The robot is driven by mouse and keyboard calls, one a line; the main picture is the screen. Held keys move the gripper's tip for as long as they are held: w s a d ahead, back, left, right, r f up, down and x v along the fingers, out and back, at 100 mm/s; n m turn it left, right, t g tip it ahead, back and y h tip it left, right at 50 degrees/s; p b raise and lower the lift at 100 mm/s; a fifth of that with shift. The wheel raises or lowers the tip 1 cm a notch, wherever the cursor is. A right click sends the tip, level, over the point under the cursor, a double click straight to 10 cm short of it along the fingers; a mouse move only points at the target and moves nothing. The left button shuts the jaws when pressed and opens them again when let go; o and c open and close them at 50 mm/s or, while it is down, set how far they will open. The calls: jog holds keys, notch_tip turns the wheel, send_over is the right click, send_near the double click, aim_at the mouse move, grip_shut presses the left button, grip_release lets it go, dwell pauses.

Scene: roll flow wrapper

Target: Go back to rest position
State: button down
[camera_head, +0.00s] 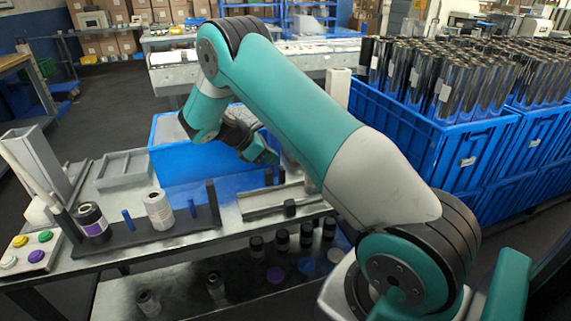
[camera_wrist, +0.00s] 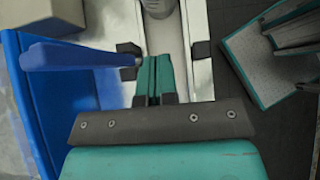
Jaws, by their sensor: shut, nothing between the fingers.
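My gripper (camera_head: 262,154) is above the metal worktable, in front of the right part of the blue bin (camera_head: 176,133). In the wrist view its two teal fingers (camera_wrist: 153,78) are together, with only a thin dark line between them and nothing held. A blue rod-like part (camera_wrist: 75,56) shows just left of the fingertips; I cannot tell whether it touches them. A grey rounded part (camera_wrist: 158,8) lies beyond the fingertips in a pale metal channel. My arm is bent and reaches out over the table.
A dark-and-purple roll (camera_head: 93,221) and a white roll (camera_head: 158,211) stand on a black rack at the table's left. A button box (camera_head: 28,252) is at the left edge. Blue crates (camera_head: 440,141) of shiny rolls stand right. Several dark-capped items sit on the lower shelf (camera_head: 190,292).

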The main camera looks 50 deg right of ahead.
jog(key=v, duration=0.3)
jog(key=shift+w+r, duration=0.1)
jog(key=shift+a, duration=0.1)
jog(key=s+a+r+m+t+y+p, duration=0.1)
jog(key=s+a+r+t+y, duration=0.15)
jog(key=a+r, duration=0.45)
jog(key=s+a+r+m+t+y, duration=0.2)
jog(key=s+a+r+y, duration=0.15)
jog(key=a, duration=0.55)
jog(key=s+a+r+m+y, duration=0.1)
jog(key=s+a+r+y, duration=0.2)
jog(key=s+a, duration=0.4)
jog(key=s+a+r+m+y, duration=0.1)
jog(key=s+a+r+y, duration=0.2)
jog(key=s+a, duration=0.5)
jog(key=s+r, duration=0.1)
jog(key=s, duration=0.6)
jog(key=shift+s+r+m+p, duration=0.2)
jog(key=shift+r+m+p, duration=0.1)
jog(key=shift+r+p, duration=0.05)
